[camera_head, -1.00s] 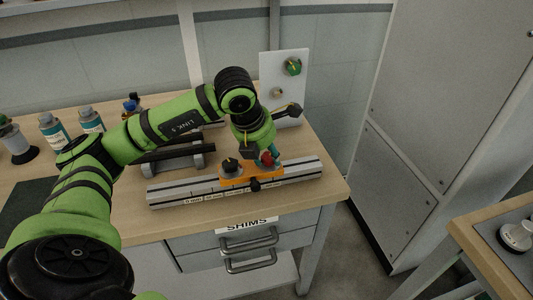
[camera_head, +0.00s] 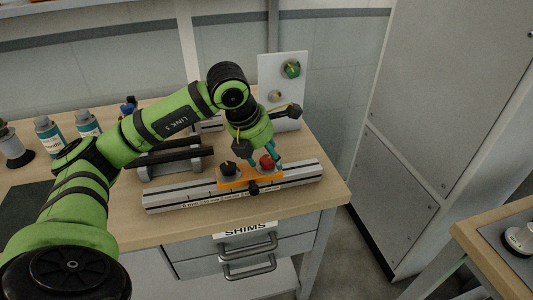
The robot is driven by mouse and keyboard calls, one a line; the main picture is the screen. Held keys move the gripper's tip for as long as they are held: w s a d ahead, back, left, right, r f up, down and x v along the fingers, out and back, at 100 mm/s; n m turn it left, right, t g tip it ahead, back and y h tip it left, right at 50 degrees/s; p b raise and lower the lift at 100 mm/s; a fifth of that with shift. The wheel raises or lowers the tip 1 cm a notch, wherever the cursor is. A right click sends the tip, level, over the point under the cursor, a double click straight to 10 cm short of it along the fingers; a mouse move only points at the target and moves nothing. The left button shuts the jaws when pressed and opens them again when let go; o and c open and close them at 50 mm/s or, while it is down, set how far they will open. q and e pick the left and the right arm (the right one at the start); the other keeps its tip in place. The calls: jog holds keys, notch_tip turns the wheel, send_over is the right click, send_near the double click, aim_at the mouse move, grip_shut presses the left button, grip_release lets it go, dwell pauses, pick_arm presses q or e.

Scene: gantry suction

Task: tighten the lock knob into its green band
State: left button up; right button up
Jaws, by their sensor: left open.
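An orange carriage (camera_head: 236,182) sits on the silver rail with a scale (camera_head: 180,202). It carries a black knob (camera_head: 229,169) on top at left, a red round knob (camera_head: 267,162) at right and a small black knob (camera_head: 254,188) on its front. I cannot tell which is the lock knob, and no green band shows on the carriage. My left gripper (camera_head: 265,160) points down at the red knob, its teal fingers apart on either side of it. Whether they touch it is unclear. My right gripper is not in view.
A white panel (camera_head: 283,85) with a green-marked dial (camera_head: 291,69) stands behind the rail. A dark bar on a stand (camera_head: 170,160) lies behind the rail at left. Bottles (camera_head: 48,133) stand at far left. The bench front right of the rail is clear.

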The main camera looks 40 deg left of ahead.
aim_at(252, 177)
pick_arm(q)
jog(key=v, duration=1.1)
jog(key=shift+r, duration=0.4)
